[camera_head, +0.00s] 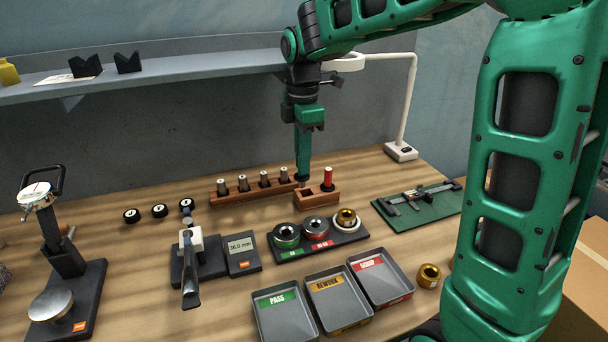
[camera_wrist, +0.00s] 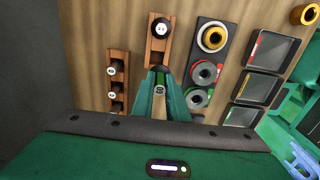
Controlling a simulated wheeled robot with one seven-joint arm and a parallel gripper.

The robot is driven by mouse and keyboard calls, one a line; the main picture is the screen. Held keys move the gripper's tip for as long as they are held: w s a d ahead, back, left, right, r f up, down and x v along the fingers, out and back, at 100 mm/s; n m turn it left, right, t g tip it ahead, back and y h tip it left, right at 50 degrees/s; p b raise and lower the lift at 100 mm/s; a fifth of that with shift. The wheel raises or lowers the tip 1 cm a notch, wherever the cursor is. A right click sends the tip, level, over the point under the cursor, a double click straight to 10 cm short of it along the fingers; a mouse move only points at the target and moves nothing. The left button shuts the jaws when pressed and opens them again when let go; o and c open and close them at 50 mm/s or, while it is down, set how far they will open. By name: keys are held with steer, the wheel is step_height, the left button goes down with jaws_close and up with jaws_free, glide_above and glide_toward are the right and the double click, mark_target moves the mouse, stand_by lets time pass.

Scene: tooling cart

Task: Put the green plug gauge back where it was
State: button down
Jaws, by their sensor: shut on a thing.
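My gripper (camera_head: 303,176) points down over the near-left end of the small wooden block (camera_head: 322,197). In the wrist view its fingers (camera_wrist: 163,92) are closed around a small green piece with a pale end, the green plug gauge (camera_wrist: 160,88). The fingers hide most of the gauge. In the head view its lower end is at or just above the block's left end; I cannot tell whether it is in a hole. A red plug gauge (camera_head: 328,178) stands upright in the block's right end.
A longer wooden rack (camera_head: 228,196) with several grey plug gauges stands close on the left. A dark tray (camera_head: 345,238) of ring gauges lies in front. A green mat (camera_head: 412,216) with a caliper is at right. The lamp (camera_head: 402,150) stands behind.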

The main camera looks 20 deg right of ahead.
steer(key=shift+w+d+f, duration=0.15)
steer(key=shift+d+f, duration=0.1)
steer(key=shift+f, duration=0.6)
steer(key=shift+w+d+f, duration=0.2)
steer(key=shift+d+f, duration=0.05)
steer(key=shift+f, duration=0.6)
steer(key=shift+w+d+f, duration=0.15)
steer(key=shift+d+f, duration=0.1)
steer(key=shift+f, duration=0.6)
steer(key=shift+f, duration=0.3)
steer(key=c, duration=1.7)
jaws_free()
steer(key=shift+c, duration=0.2)
step_height(320, 180, up, 8)
steer(key=s+d+m, duration=0.8)
steer(key=s+d, duration=0.1)
steer(key=s+d+f+m, duration=0.2)
steer(key=s+m, duration=0.3)
steer(key=s, duration=0.2)
steer(key=s+d+f+m, duration=0.3)
steer(key=s+m, duration=0.3)
steer(key=s, duration=0.2)
steer(key=s+d+f+m, duration=0.3)
steer(key=s+m, duration=0.2)
steer(key=s, duration=0.2)
steer(key=shift+s, duration=0.3)
